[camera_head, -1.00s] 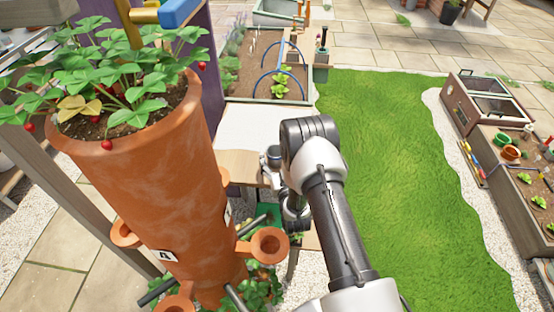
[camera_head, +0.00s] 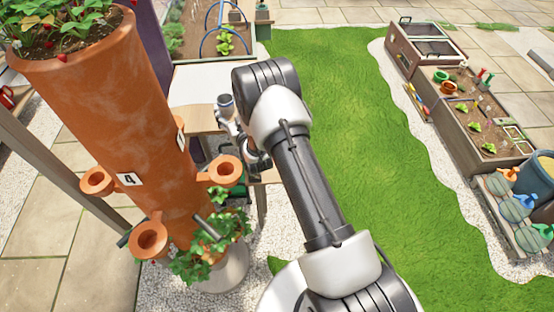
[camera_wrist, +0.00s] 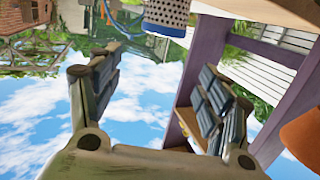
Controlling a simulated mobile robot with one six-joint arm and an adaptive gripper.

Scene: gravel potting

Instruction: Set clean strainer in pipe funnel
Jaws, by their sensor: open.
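A perforated blue-grey cylinder (camera_wrist: 166,13), seemingly the strainer, shows at the top edge of the wrist view, partly cut off. My gripper (camera_wrist: 160,65) is open and empty, with its two fingers spread wide apart and the cylinder beyond them, not between them. In the head view the gripper fingers are hidden or too small to make out. The tall terracotta pipe (camera_head: 125,110) stands at left with strawberry plants on top. Funnel-like side cups stick out from it, one at right (camera_head: 226,170) and one lower left (camera_head: 149,239). Which one is the pipe funnel I cannot tell.
A pale table (camera_head: 195,85) stands behind the pipe, close to my arm. Green lawn (camera_head: 350,130) lies open to the right. Wooden planters (camera_head: 470,115) and a blue pot (camera_head: 536,172) stand at far right. Purple posts (camera_wrist: 205,60) show beside my gripper.

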